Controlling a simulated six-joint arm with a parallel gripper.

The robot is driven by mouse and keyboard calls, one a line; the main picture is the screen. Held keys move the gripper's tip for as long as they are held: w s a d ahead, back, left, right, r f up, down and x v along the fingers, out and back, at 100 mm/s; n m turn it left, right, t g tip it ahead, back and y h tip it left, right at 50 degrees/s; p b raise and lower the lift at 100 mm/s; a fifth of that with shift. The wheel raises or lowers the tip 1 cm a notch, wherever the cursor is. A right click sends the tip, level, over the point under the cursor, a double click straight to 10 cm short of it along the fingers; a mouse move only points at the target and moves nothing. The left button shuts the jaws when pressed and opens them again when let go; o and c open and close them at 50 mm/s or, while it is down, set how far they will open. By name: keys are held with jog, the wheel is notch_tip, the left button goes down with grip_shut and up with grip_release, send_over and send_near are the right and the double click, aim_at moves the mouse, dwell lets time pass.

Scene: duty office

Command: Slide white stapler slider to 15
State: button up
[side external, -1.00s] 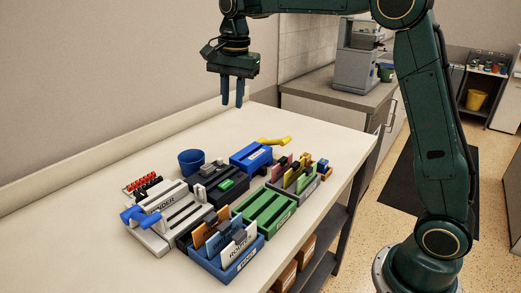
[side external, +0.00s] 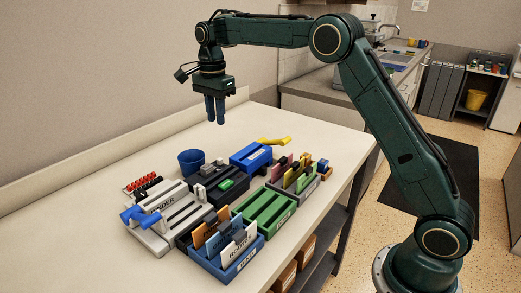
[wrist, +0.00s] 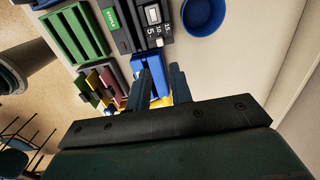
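The stapler is a dark unit (side external: 209,185) with a green label in the middle of the cluster on the table. In the wrist view it is at the top, with its green label (wrist: 111,17), a white-framed slot (wrist: 153,14) and printed numbers, including what looks like 15. A small pale block (wrist: 159,42) by the numbers may be the white slider; I cannot tell its exact setting. My gripper (side external: 215,110) hangs above the back of the table, pointing down, clear of everything. Its two blue fingers (wrist: 160,78) are apart with nothing between them.
A blue cup (side external: 191,162), blue tray (side external: 251,157), green tray (side external: 265,207), white binder unit (side external: 150,236) with a blue handle, and card holders (side external: 228,262) crowd around the stapler. A yellow object (side external: 274,141) lies behind. The table's left back is clear.

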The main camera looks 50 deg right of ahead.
aim_at(220, 159)
notch_tip(220, 159, down, 13)
jog(key=shift+f, duration=0.1)
dwell(0.6)
jog(key=shift+c, duration=0.4)
grip_shut()
